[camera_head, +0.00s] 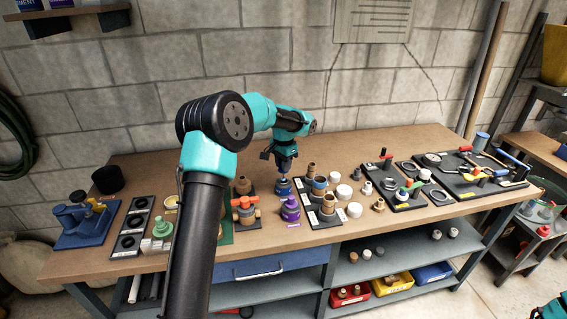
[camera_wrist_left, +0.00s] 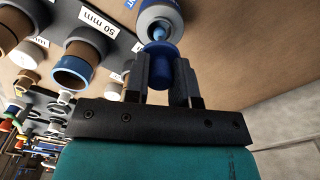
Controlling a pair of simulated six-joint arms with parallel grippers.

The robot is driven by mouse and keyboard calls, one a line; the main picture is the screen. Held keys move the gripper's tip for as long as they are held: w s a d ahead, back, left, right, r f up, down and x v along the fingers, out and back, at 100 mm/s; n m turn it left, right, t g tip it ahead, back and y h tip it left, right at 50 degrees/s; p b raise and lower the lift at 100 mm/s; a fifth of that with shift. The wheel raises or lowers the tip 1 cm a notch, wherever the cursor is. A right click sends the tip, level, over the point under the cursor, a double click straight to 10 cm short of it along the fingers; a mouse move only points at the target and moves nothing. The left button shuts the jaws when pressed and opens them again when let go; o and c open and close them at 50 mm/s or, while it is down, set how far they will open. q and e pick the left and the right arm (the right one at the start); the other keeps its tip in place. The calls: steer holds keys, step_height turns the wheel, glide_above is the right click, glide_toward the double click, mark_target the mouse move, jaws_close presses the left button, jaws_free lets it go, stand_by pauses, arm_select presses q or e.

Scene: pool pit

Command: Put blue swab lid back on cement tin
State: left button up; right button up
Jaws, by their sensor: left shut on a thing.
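My left gripper (camera_head: 284,168) reaches over the bench and points down above the blue cement tin (camera_head: 283,188). In the left wrist view the left gripper (camera_wrist_left: 164,72) is shut on the blue swab lid (camera_wrist_left: 158,52), which sits between its fingertips. The cement tin (camera_wrist_left: 172,9) shows just beyond the lid, with a pale top and a blue side. A lighter blue piece shows between lid and tin. I cannot tell whether the lid touches the tin's neck. My right gripper is not in view.
A purple tin (camera_head: 290,211) stands in front of the blue tin. An orange-handled valve (camera_head: 245,209) stands to the left. A board with brown pipe fittings (camera_head: 319,187) is close on the right. The bench behind the tin is clear.

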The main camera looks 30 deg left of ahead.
mark_target(283, 179)
arm_select(q)
steer(key=shift+f, duration=2.35)
stand_by(1.1)
steer(key=o, duration=1)
steer(key=shift+c, duration=0.2)
steer(key=shift+o, duration=0.4)
steer(key=o, duration=0.3)
steer(key=shift+r, duration=0.1)
steer(key=shift+r, duration=3.9)
steer(key=shift+d, duration=0.1)
